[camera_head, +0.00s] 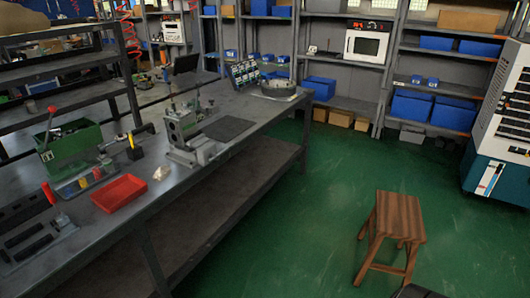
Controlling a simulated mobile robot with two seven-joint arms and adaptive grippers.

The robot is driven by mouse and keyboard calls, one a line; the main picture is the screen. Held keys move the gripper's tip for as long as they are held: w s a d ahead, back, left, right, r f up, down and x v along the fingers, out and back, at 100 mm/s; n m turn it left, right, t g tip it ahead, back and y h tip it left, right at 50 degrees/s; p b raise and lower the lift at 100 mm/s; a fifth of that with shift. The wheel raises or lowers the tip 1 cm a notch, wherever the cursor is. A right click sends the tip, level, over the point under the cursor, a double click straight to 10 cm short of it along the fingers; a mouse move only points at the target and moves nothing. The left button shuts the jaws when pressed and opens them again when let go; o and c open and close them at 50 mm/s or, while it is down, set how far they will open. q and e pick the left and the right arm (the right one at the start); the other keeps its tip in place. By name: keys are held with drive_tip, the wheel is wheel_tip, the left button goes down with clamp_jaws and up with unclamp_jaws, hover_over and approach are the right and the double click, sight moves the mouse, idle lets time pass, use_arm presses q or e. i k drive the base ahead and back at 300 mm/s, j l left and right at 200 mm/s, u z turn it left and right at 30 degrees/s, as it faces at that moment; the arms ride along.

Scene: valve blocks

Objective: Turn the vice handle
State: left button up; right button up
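A grey metal device (188,140) that looks like the vice stands upright on a base plate near the middle of the long dark workbench (250,110). Its handle is too small to tell apart clearly. A green machine (75,148) with a dark bar sticking out to its right stands on the bench at the left. Neither of my grippers is in view, and nothing is seen touching the device.
A red tray (119,193) lies on the bench in front of the green machine. A dark mat (228,128) lies right of the grey device. A wooden stool (397,220) stands on the open green floor (315,215). Shelves with blue bins (411,105) line the back.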

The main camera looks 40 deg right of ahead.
sight(213, 157)
drive_tip(key=z, duration=1.1)
drive_tip(key=i+l+u, duration=0.3)
drive_tip(key=i, duration=0.15)
drive_tip(key=i+l+u, duration=0.55)
drive_tip(key=i+l, duration=0.25)
drive_tip(key=i+l+u, duration=0.3)
drive_tip(key=l, duration=0.4)
drive_tip(key=i+l+u, duration=0.3)
drive_tip(key=l, duration=0.3)
drive_tip(key=i+l+u, duration=0.15)
drive_tip(key=l+u, duration=0.15)
drive_tip(key=l, duration=0.4)
drive_tip(key=i+l+u, duration=0.1)
drive_tip(key=l+u, duration=0.15)
drive_tip(key=l, duration=0.45)
drive_tip(key=l+u, duration=0.3)
drive_tip(key=l, duration=0.4)
drive_tip(key=i+l, duration=0.05)
